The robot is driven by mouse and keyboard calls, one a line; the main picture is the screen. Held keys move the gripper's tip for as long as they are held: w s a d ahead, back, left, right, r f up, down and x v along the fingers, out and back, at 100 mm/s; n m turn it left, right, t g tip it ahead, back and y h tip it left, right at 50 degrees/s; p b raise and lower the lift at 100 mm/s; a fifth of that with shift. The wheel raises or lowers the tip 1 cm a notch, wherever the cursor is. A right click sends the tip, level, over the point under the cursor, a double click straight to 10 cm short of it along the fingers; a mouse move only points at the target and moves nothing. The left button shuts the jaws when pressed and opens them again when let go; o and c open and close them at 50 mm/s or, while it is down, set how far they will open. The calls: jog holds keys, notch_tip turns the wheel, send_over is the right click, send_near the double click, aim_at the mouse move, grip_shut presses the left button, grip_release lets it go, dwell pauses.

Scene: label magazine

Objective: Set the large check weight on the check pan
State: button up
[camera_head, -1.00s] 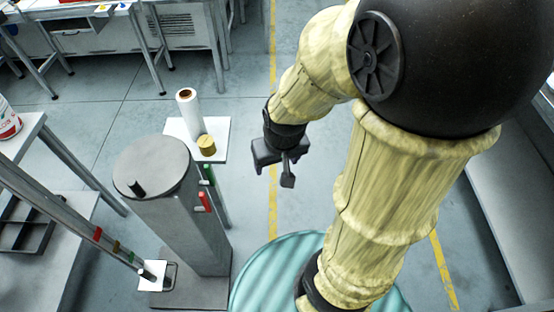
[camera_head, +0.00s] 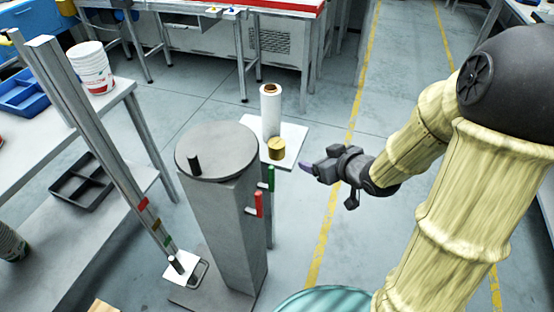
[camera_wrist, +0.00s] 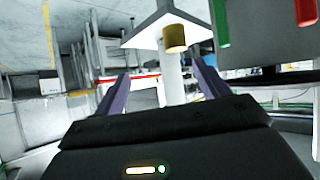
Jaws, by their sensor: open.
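A short brass cylinder (camera_head: 276,148), which looks like the large check weight, stands on a small white platform (camera_head: 290,151) beside a taller white roll (camera_head: 271,108). In the wrist view the brass cylinder (camera_wrist: 175,38) shows upside down, above and between my fingers. My gripper (camera_head: 312,169) is open and empty, to the right of the platform and apart from it, pointing left. Which surface is the check pan is not certain: a round grey top (camera_head: 226,160) bears a black cylinder, and a small white plate (camera_head: 173,275) low down bears a dark one.
A grey column (camera_head: 231,225) carries the round top. A red handle (camera_head: 259,203) and a green handle (camera_head: 271,178) stick out near the platform. A slanted rail (camera_head: 110,145) rises to the left. A bench (camera_head: 120,88) with a white tub stands behind it. Floor right of the platform is clear.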

jog(key=shift+a+n+y, duration=0.5)
jog(key=shift+a+y, duration=0.5)
jog(key=p, duration=0.4)
send_near(279, 146)
jog(key=x, duration=0.6)
jog(key=shift+f, duration=0.1)
jog(key=shift+w+a, duration=0.15)
jog(key=shift+f, duration=0.1)
